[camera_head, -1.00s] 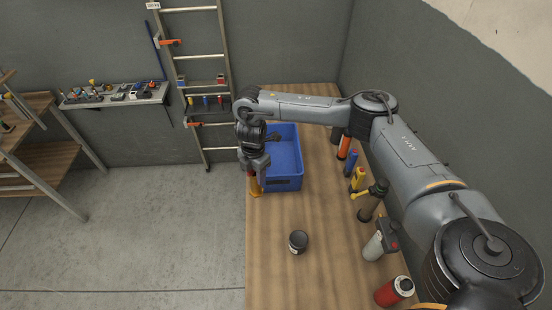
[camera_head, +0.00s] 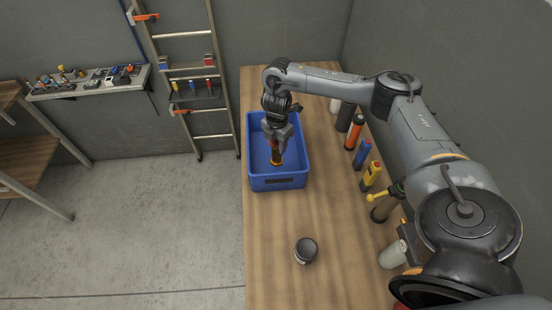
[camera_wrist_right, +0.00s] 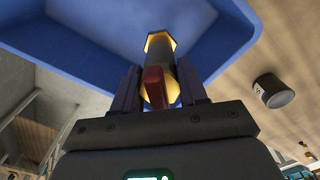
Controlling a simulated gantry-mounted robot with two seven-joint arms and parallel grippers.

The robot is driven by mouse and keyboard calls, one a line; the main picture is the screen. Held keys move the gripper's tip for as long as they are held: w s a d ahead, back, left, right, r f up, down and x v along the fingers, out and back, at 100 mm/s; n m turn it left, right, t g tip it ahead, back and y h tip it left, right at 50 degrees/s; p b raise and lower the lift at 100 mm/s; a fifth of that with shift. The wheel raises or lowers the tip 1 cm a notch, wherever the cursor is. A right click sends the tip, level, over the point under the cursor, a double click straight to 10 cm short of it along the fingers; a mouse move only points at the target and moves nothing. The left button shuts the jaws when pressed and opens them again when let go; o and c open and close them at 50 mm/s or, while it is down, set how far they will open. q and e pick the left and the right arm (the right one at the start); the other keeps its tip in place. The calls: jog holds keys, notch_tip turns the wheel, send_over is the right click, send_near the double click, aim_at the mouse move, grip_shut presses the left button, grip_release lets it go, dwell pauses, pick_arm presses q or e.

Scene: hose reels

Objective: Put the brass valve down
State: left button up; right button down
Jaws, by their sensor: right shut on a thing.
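The brass valve (camera_wrist_right: 160,52) is yellow with a red handle and sits between the two fingers of my right gripper (camera_wrist_right: 155,88) in the right wrist view. In the head view my right gripper (camera_head: 275,146) points down over the blue bin (camera_head: 278,184), and the valve (camera_head: 275,162) shows small and dark below it, inside the bin's outline. The bin's blue inside (camera_wrist_right: 100,25) fills the upper part of the wrist view around the valve. I cannot tell whether the valve touches the bin floor. My left gripper is not in view.
A dark can (camera_head: 306,251) stands on the wooden bench (camera_head: 270,260) in front of the bin. Several bottles and tubes, one of them yellow (camera_head: 371,176), line the right side. A ladder (camera_head: 191,80) leans on the wall behind. The bench's front left is clear.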

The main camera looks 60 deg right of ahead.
aim_at(277, 156)
notch_tip(277, 156, down, 3)
jog(key=shift+s+b, duration=0.1)
jog(key=shift+b, duration=0.5)
jog(key=shift+f+b, duration=0.65)
jog(key=shift+f, duration=1.45)
jog(key=shift+f, duration=0.1)
jog(key=c, duration=0.6)
grip_release()
